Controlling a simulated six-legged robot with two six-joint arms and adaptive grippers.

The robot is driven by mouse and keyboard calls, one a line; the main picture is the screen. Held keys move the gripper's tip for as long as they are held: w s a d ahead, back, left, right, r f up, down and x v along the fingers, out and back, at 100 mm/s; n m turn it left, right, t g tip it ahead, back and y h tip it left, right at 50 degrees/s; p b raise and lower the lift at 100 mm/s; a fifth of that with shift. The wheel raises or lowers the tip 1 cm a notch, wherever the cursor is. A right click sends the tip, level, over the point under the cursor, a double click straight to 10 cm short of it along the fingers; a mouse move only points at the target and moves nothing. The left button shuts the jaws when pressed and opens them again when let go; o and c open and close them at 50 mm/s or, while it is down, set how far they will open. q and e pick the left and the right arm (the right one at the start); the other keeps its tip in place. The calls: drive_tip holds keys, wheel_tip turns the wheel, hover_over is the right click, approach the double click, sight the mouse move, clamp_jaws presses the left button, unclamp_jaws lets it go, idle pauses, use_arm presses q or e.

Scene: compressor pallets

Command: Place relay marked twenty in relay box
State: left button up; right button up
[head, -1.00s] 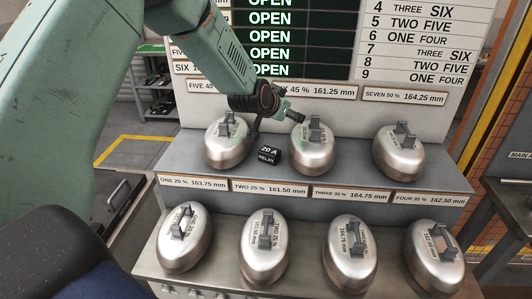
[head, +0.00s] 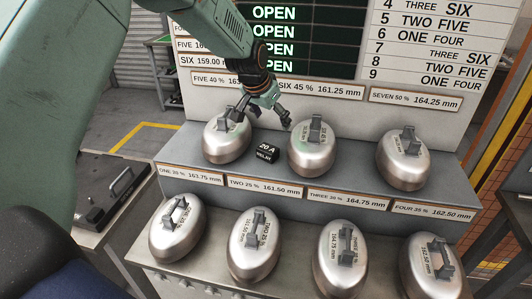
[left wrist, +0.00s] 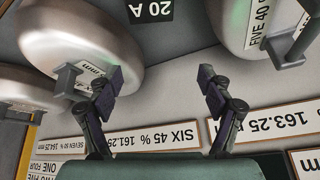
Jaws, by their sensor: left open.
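The relay (head: 265,151) is a small black block marked "20 A RELAY". It sits on the upper grey shelf between two metal domes. In the left wrist view its "20 A" face (left wrist: 151,10) shows at the top edge, partly cut off. My left gripper (head: 264,115) is open and empty, above and behind the relay, with its fingers spread and pointing down. In the left wrist view the spread fingers (left wrist: 161,76) lie short of the relay, with clear space between them. I cannot make out a box labelled for relays. My right gripper is not in view.
Metal domes with handles flank the relay, one left (head: 226,143) and one right (head: 309,155). Several more stand on the lower shelf. Label plates (head: 325,90) line the panel behind. A flat black case (head: 112,195) lies on a bench at left.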

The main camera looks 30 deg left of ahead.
sight(267, 149)
use_arm(q)
drive_tip(key=shift+s+g, duration=0.3)
drive_tip(key=s, duration=0.1)
drive_tip(key=s+g, duration=0.1)
drive_tip(key=shift+s+d+f, duration=0.1)
drive_tip(key=shift+s+f, duration=0.1)
drive_tip(key=shift+s, duration=0.2)
wheel_tip(267, 149, down, 3)
drive_tip(key=shift+w+f+g, duration=0.1)
drive_tip(key=shift+g, duration=0.2)
drive_tip(key=x, duration=0.3)
drive_tip(key=s+x, duration=0.1)
drive_tip(key=shift+w+f, duration=0.15)
drive_tip(key=shift+f, duration=0.3)
drive_tip(key=shift+w+f, duration=0.25)
drive_tip(key=shift+f, duration=0.05)
drive_tip(key=shift+s+r, duration=0.2)
drive_tip(key=c, duration=0.4)
drive_tip(key=shift+w+f, duration=0.1)
drive_tip(key=shift+w, duration=0.05)
drive_tip(key=c, duration=1)
drive_tip(key=shift+o, duration=0.2)
wheel_tip(267, 149, up, 10)
drive_tip(key=shift+f, duration=0.15)
